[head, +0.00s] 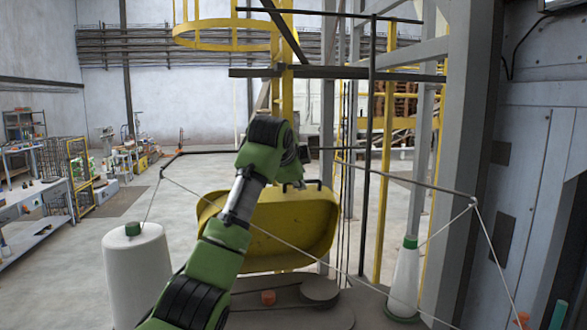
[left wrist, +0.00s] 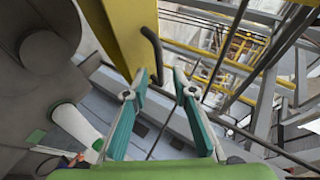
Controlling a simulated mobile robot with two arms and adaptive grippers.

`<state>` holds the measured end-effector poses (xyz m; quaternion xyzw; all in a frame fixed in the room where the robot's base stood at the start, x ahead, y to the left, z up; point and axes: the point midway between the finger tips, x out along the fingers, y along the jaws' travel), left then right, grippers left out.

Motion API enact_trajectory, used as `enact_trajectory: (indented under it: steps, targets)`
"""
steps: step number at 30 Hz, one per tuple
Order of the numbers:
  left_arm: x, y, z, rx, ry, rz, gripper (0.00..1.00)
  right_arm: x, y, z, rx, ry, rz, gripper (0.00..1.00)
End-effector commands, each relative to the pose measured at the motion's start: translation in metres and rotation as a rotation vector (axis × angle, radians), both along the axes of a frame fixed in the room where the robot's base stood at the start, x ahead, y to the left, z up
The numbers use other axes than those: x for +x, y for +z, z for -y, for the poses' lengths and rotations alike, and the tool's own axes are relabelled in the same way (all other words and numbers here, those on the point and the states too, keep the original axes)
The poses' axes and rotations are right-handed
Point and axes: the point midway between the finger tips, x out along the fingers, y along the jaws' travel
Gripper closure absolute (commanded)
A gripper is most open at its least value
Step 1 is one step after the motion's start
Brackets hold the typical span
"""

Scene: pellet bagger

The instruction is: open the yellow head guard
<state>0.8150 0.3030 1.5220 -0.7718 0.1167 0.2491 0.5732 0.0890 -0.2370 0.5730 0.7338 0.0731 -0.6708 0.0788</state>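The yellow head guard (head: 290,230) is a tray-like panel with a raised rim, standing tilted above a grey base in the middle of the head view. My left arm crosses in front of its left part. A dark bar handle is at its top edge, and the handle (left wrist: 153,52) shows as a bent black bar on the yellow guard (left wrist: 113,35) in the left wrist view. My left gripper (left wrist: 160,80) is open, with its two teal fingers apart and the handle just beyond the tips. Contact cannot be told. My right gripper is not in view.
A white yarn-like cylinder (head: 138,275) stands at left and a white cone (head: 406,280) at right. Thin strings run from a dark overhead bar (head: 400,175) across the front. Grey and yellow posts stand behind. Open floor lies at left, before a workbench (head: 35,205).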

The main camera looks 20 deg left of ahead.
Motion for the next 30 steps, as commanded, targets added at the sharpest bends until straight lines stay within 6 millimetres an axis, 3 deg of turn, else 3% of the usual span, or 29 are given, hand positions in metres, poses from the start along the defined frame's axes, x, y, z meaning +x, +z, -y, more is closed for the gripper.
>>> enact_trajectory:
  steps: [9, 13, 30]
  targets:
    - [-0.054, 0.035, 0.008, 0.002, -0.001, 0.006, 0.75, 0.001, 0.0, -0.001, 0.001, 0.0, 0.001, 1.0]
    - [-0.069, 0.043, 0.009, 0.001, 0.0, 0.004, 0.75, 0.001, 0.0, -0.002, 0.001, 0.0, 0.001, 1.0]
    - [-0.077, 0.048, 0.011, 0.001, -0.001, 0.003, 0.75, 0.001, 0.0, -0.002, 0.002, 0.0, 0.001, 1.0]
